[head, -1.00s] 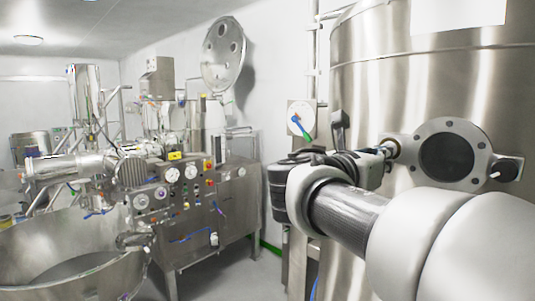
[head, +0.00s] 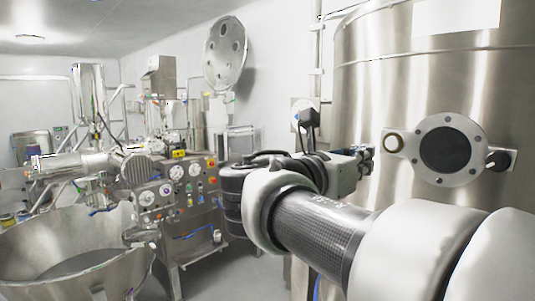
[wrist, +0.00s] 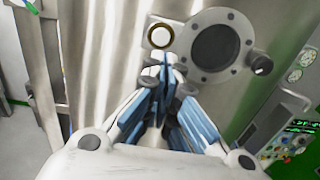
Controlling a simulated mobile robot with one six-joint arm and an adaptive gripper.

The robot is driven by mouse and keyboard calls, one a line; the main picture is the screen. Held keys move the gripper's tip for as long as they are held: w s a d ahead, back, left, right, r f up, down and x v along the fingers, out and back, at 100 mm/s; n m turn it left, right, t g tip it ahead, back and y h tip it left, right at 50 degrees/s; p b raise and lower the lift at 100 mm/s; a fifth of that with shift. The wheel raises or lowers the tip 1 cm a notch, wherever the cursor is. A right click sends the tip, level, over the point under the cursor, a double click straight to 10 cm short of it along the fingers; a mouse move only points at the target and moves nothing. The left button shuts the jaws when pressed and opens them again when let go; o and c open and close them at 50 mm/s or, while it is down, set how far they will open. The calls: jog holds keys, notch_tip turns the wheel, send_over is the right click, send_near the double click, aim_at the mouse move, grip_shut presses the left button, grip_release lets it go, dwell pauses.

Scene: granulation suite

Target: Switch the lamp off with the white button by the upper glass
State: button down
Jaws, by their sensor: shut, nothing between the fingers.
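The white button (head: 393,142) sits in a brass-coloured ring on a small plate, left of the upper glass (head: 445,148) on the big steel vessel. The round glass, in a bolted steel flange, looks dark. My gripper (head: 368,160) is shut and empty, left of and slightly below the button, with a gap between them. In the wrist view the button (wrist: 160,36) shows fully, just beyond my fingertips (wrist: 165,72), with the glass (wrist: 214,49) to its right. No lamp body is clearly visible.
A dark knob (head: 498,160) sticks out right of the glass. The steel vessel wall (head: 375,95) curves close behind my gripper.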

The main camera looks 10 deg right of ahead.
jog(key=v, duration=0.4)
jog(key=s+d+f+m+g+y+b, duration=0.1)
jog(key=s+f+m+g+y+b, duration=0.2)
jog(key=f, duration=0.7)
jog(key=s+d+f+m+y+b, duration=0.15)
jog(key=s+f+m+b, duration=0.3)
jog(key=f, duration=0.55)
jog(key=s+d+f+m+g+y+b, duration=0.2)
jog(key=s+f+m+b, duration=0.15)
jog(key=f, duration=0.65)
jog(key=s+a+f+m+y+b, duration=0.2)
jog(key=s+a+f+m+b, duration=0.1)
jog(key=f, duration=0.5)
jog(key=s+a+f+m+y+b, duration=0.3)
jog(key=f+m, duration=0.3)
jog(key=f, duration=0.3)
jog(key=s+a+f+m+y+b, duration=0.3)
jog(key=s+a+f+m+b, duration=0.1)
jog(key=f, duration=0.4)
jog(key=shift+s+a+f+m+b, duration=0.25)
jog(key=shift+a+m+b, duration=0.25)
jog(key=shift+b, duration=0.35)
jog(key=shift+y, duration=0.25)
